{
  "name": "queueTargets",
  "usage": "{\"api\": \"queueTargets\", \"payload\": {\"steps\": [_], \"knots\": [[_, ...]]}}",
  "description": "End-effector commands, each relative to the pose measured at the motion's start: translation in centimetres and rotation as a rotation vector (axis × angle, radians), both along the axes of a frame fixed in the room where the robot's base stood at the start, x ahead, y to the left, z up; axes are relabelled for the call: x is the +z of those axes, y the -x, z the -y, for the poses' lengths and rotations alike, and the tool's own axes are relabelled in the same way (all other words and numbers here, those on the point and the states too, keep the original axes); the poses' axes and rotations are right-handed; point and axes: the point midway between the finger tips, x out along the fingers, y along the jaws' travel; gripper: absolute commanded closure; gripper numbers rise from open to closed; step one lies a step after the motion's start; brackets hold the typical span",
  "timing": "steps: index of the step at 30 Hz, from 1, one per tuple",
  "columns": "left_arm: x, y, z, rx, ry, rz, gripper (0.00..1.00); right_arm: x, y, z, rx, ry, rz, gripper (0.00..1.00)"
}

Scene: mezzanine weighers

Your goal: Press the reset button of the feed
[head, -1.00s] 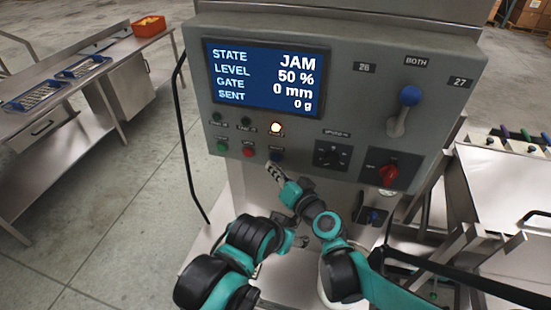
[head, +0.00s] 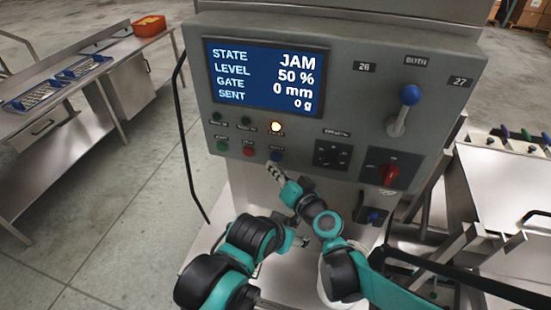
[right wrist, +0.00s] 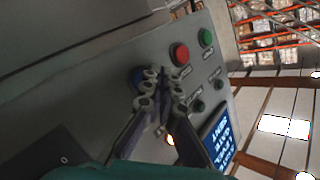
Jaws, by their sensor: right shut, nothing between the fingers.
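The feed's grey control panel (head: 345,150) has a screen reading STATE JAM, LEVEL 50 %, GATE 0 mm, SENT 0 g. Below the screen, a green button (head: 222,146), a red button (head: 249,152) and a blue button (head: 276,156) sit in a row; their labels are too small to read. My right gripper (head: 273,168) is shut and empty, its fingertips just below the blue button. In the right wrist view the fingertips (right wrist: 160,82) partly cover the blue button (right wrist: 138,76); contact cannot be told. My left gripper (head: 301,241) is low, largely hidden, its jaws unclear.
A yellow lamp (head: 276,127) is lit above the blue button. A black dial (head: 331,153), a red rotary switch (head: 390,174) and a blue-knobbed lever (head: 410,96) are to the right. A steel table (head: 90,90) stands at left. A black cable hangs beside the panel.

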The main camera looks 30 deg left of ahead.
Motion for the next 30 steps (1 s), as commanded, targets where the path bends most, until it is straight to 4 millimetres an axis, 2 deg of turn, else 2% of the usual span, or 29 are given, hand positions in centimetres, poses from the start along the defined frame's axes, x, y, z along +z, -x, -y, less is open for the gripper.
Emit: {"api": "queueTargets", "payload": {"steps": [8,30], "knots": [[-0.3,0.0,0.0,0.000,0.000,0.000,0.29,0.0,-0.8,-0.2,0.000,-0.001,-0.001,1.00],[-0.4,0.0,0.0,0.000,0.000,0.000,0.29,0.0,-1.2,-0.3,0.000,0.000,0.000,1.00]]}}
